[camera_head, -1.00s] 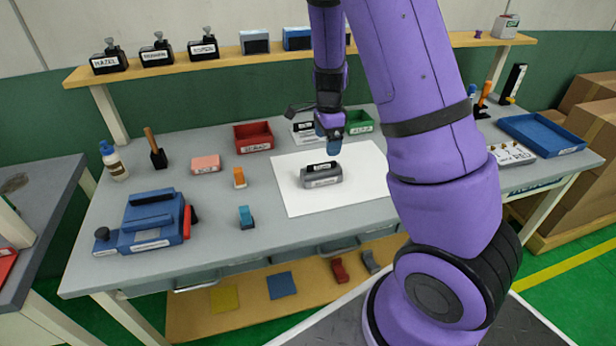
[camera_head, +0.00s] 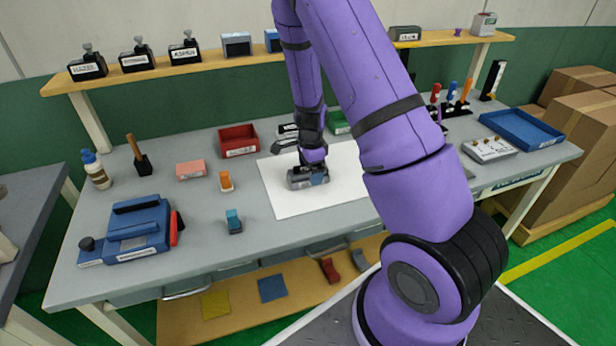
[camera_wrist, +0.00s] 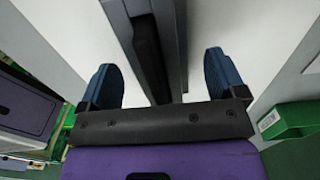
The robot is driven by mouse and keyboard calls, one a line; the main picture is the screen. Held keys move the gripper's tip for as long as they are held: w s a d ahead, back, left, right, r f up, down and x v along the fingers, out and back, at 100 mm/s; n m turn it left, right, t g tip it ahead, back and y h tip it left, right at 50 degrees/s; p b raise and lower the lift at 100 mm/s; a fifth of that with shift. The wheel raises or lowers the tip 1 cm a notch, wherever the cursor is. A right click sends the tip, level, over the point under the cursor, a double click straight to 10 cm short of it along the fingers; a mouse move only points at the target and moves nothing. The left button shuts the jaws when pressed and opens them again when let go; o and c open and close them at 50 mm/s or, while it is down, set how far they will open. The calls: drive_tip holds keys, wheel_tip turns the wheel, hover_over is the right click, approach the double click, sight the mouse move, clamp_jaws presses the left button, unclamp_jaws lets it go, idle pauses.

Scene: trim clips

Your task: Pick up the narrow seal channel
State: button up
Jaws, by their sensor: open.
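A grey block-like piece (camera_head: 298,180) lies on the white sheet (camera_head: 285,205) in the head view. I take it, with its black strip, to be the seal channel, though its label is not readable. In the wrist view the grey piece (camera_wrist: 177,40) runs away from me with the black strip (camera_wrist: 148,50) along it. My gripper (camera_head: 318,172) is down over the piece in the head view and hides part of it. In the wrist view my gripper (camera_wrist: 163,82) is open, one blue finger on each side of the piece, apparently with gaps.
A red bin (camera_head: 238,142) and a green bin (camera_head: 338,124) stand behind the sheet. An orange clip (camera_head: 226,182) and a blue clip (camera_head: 233,222) stand to its left. A blue machine (camera_head: 138,230) sits at the left. The sheet's front is clear.

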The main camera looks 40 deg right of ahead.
drive_tip(key=shift+f, duration=0.1)
drive_tip(key=shift+c, duration=0.2)
drive_tip(key=c, duration=1)
drive_tip(key=shift+c, duration=0.2)
